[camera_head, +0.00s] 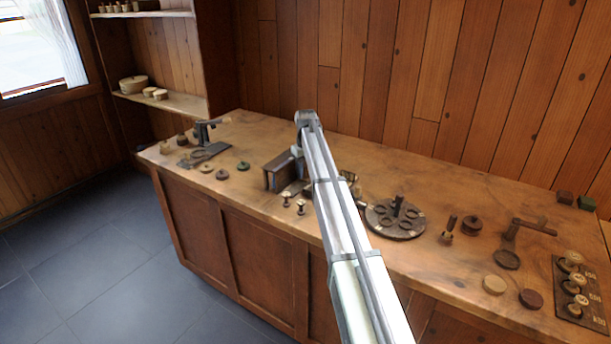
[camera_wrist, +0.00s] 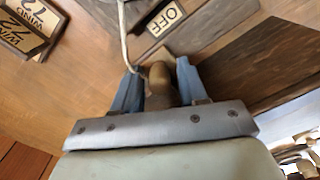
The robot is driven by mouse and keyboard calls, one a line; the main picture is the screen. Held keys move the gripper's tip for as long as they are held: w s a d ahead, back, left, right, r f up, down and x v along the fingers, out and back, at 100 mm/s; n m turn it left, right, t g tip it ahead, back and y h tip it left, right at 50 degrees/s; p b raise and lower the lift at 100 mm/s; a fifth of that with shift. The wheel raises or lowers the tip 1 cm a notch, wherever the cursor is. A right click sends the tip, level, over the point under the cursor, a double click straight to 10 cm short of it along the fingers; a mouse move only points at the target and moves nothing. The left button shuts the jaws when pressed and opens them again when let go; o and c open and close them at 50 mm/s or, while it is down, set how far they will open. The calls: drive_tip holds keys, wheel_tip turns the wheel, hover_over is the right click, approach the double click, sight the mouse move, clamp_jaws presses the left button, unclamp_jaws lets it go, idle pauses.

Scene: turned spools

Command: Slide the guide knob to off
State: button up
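In the wrist view a rounded brass-brown knob (camera_wrist: 161,76) lies between the two blue-grey fingers of my gripper (camera_wrist: 158,68). It looks like the guide knob. The fingers are spread, one on each side of it. A gap shows on the left; whether the right finger touches it I cannot tell. A pale label reading OFF (camera_wrist: 169,15) lies beyond the fingertips, at the top. In the head view my arm reaches over the bench to a small wooden box (camera_head: 281,171); the knob and fingers are hidden there.
A pale cord (camera_wrist: 124,38) runs down near the left finger. Tiles marked WIND 72 (camera_wrist: 30,22) are at upper left. On the bench (camera_head: 455,180) stand a round dark turntable (camera_head: 396,232), small spools (camera_head: 300,207) and a clamp-like stand (camera_head: 204,140). A panel with pale knobs (camera_head: 590,318) is at far right.

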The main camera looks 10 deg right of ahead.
drive_tip(key=c, duration=0.6)
drive_tip(key=shift+c, duration=0.2)
drive_tip(key=shift+s+a, duration=1.2)
drive_tip(key=shift+s, duration=0.05)
drive_tip(key=o, duration=0.8)
drive_tip(key=shift+r, duration=0.15)
